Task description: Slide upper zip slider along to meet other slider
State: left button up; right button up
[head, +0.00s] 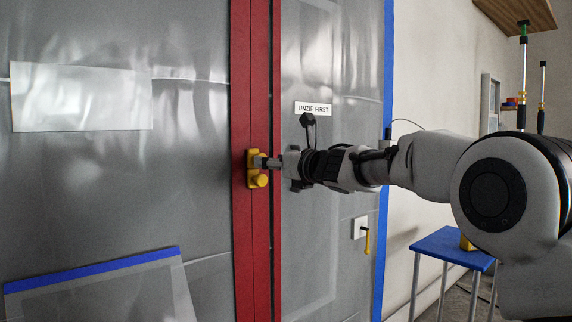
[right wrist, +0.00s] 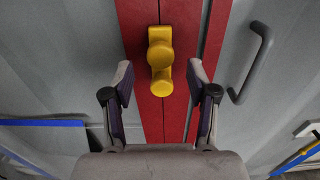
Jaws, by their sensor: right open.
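A red vertical zip strip (head: 241,110) runs up the grey sheet wall, and it also shows in the right wrist view (right wrist: 152,118). Yellow zip slider parts (head: 252,156) sit on it, close together, with a round knob (head: 262,181) at the lower end. In the right wrist view, a wider yellow piece (right wrist: 180,18) is at the top, and a knobbed yellow piece (right wrist: 160,56) hangs below it. I cannot tell exactly where one slider ends. My right gripper (head: 268,163) is open at the yellow parts; its fingers (right wrist: 161,84) stand either side of the lower knob. Contact is unclear. My left gripper is out of view.
A label reading "UNZIP FIRST" (head: 313,108) is right of the strip. A grey handle (right wrist: 252,62) stands out from the wall in the right wrist view. A yellow lever (head: 367,242) hangs from a white plate. A blue stool (head: 440,246) stands at the right.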

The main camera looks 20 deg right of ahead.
jog(key=v, duration=0.6)
jog(key=shift+s, duration=0.25)
